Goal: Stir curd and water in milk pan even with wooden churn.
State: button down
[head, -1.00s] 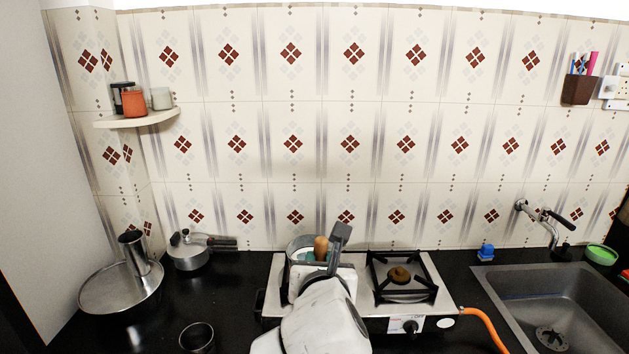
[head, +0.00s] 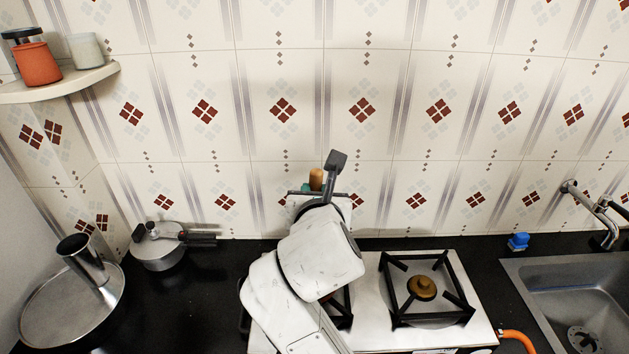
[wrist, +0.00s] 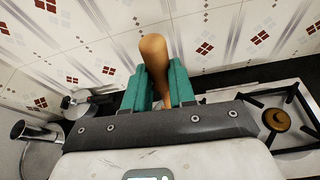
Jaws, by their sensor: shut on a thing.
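My gripper (head: 309,188) is shut on the wooden churn (head: 316,178), with its teal fingers on either side of the handle. In the wrist view the churn (wrist: 154,60) stands between the fingers of my gripper (wrist: 158,86), its rounded brown top above them. In the head view my gripper is in front of the tiled wall, above the left side of the stove (head: 455,335). The milk pan, the curd and water, and the churn's lower end are hidden behind my arm and gripper.
The stove's right burner (head: 422,288) is bare. A lidded cooker (head: 158,250) and a round steel pan (head: 62,315) with a steel cylinder (head: 85,255) stand at left. A sink (head: 560,285) and tap (head: 597,212) are at right. Black counter between cooker and stove is clear.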

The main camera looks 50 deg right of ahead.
notch_tip(320, 180, down, 12)
jog(key=b, duration=0.3)
dwell(0.9)
dwell(0.4)
jog(key=shift+s+d, duration=0.1)
